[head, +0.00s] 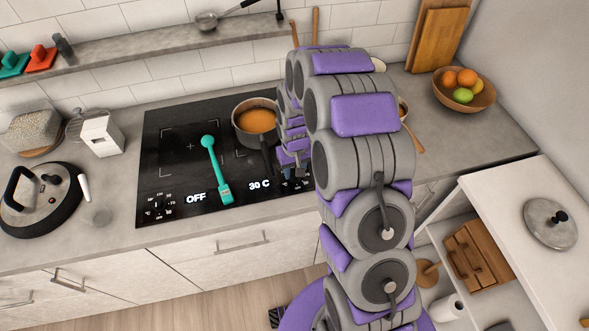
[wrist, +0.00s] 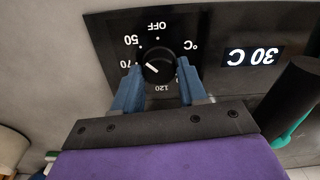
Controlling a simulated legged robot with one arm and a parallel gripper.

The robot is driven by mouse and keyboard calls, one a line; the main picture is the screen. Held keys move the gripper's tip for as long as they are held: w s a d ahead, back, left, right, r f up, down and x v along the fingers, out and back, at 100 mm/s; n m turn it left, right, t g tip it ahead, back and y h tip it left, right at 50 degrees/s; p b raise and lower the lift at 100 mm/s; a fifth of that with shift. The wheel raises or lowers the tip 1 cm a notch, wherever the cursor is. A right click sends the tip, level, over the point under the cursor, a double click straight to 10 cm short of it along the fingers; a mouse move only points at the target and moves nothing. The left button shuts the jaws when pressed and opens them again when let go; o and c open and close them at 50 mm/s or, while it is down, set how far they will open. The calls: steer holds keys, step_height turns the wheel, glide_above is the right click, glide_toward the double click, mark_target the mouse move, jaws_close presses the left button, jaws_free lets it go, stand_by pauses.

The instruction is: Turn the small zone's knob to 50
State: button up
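The black knob (wrist: 158,70) of the zone reading 30 C sits on the glass panel and shows upside down in the wrist view. OFF and 50 are printed around it, with 70 lower at its left. Its white line points up-left, toward the 50 and 70 side; the exact mark is hard to tell. The display (wrist: 255,56) reads 30 C and also shows in the head view (head: 259,184). My gripper (wrist: 158,66) has one blue finger at each side of the knob, seemingly pressed against it. In the head view my arm hides the knob.
A saucepan (head: 257,120) of orange food stands on the hob (head: 170,160), its handle pointing toward my gripper. A teal spoon (head: 216,170) lies on the glass beside an OFF display. A lid (head: 40,200) lies left. A fruit bowl (head: 464,93) stands at the right.

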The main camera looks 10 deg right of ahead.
mark_target(294, 172)
steer(key=o, duration=0.4)
step_height(294, 172, up, 17)
steer(key=p, duration=0.1)
steer(key=shift+p, duration=0.4)
steer(key=shift+a+r, duration=0.1)
steer(key=s+r+g+b, duration=0.1)
steer(key=s+r, duration=0.2)
steer(key=s, duration=1.4)
steer(key=s+r+m+b, duration=0.1)
steer(key=s+r, duration=0.2)
steer(key=s, duration=1.4)
steer(key=shift+s+r+g+b, duration=0.3)
steer(key=shift+r+g, duration=0.05)
steer(key=shift+g, duration=0.05)
